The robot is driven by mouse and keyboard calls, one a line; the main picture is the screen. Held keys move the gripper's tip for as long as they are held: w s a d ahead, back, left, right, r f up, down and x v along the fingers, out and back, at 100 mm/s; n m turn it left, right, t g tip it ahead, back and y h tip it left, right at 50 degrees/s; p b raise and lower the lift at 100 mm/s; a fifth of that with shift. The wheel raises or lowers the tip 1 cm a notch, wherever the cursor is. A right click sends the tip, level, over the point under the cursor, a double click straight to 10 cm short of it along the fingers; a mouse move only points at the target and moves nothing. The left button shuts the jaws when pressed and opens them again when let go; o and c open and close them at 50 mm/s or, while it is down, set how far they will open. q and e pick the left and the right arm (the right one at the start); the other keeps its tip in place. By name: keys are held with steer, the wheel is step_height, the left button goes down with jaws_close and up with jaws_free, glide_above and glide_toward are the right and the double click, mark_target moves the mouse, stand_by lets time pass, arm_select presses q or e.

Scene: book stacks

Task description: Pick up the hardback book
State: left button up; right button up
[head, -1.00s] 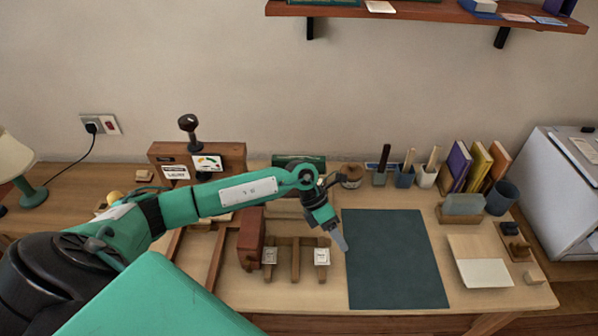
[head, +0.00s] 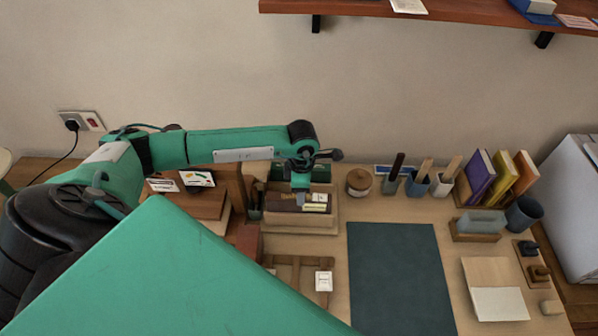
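My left gripper (head: 300,199) points down over a wooden tray (head: 300,227) at the back of the desk, left of the green mat. A dark reddish-brown item with pale labels (head: 287,203), perhaps a book, lies in the tray beside and partly behind the fingers. Contact and finger opening cannot be made out. Purple (head: 481,173), yellow (head: 502,175) and orange (head: 524,176) books stand upright at the back right. I cannot tell which item is the hardback book. My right gripper is not in view.
A dark green mat (head: 400,280) lies clear. Behind it stand a round jar (head: 359,182) and tool cups (head: 418,185). A wooden rack (head: 286,272) is in front of the tray. A shelf (head: 440,13) hangs above. My arm hides much of the left desk.

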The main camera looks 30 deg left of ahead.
mark_target(299, 209)
arm_select(q)
steer(key=shift+w+a+f, duration=0.1)
steer(key=shift+f, duration=0.7)
steer(key=shift+f+p, duration=0.15)
steer(key=shift+p, duration=0.15)
steer(key=shift+f+p, duration=0.25)
steer(key=shift+p, duration=0.1)
steer(key=f, duration=0.1)
steer(key=f+p, duration=0.1)
steer(key=f, duration=0.1)
steer(key=f+p, duration=0.1)
steer(key=shift+s+a+f, duration=0.15)
steer(key=shift+s+f, duration=0.05)
steer(key=shift+s, duration=0.1)
steer(key=shift+c, duration=1)
jaws_close()
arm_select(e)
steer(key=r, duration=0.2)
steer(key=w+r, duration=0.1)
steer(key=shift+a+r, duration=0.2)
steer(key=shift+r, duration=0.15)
